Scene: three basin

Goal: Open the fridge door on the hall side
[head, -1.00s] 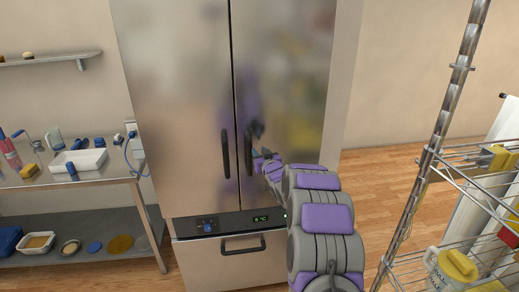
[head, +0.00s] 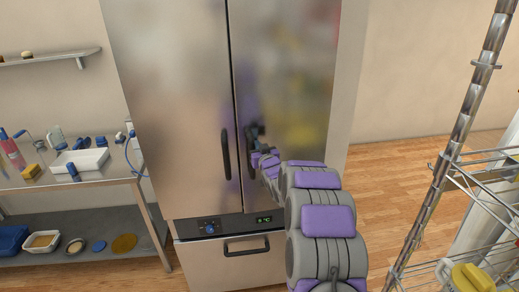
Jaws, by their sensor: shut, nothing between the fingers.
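A tall steel fridge has two upper doors side by side, and both look shut. The left door (head: 172,90) has a dark vertical handle (head: 226,154). The right door (head: 285,80) is on the side of the open floor. Its handle (head: 249,165) is mostly hidden behind my gripper. My gripper (head: 254,132) is shut, right at this handle near the seam between the doors. I cannot tell whether it touches the handle. My purple and grey arm covers the lower part of the right door.
A lower drawer (head: 235,262) with a dark handle sits under the display panel (head: 228,226). A steel table (head: 95,185) with a white tray (head: 80,161) stands at the left. A wire rack (head: 455,150) stands at the right. Wooden floor (head: 400,200) is clear between fridge and rack.

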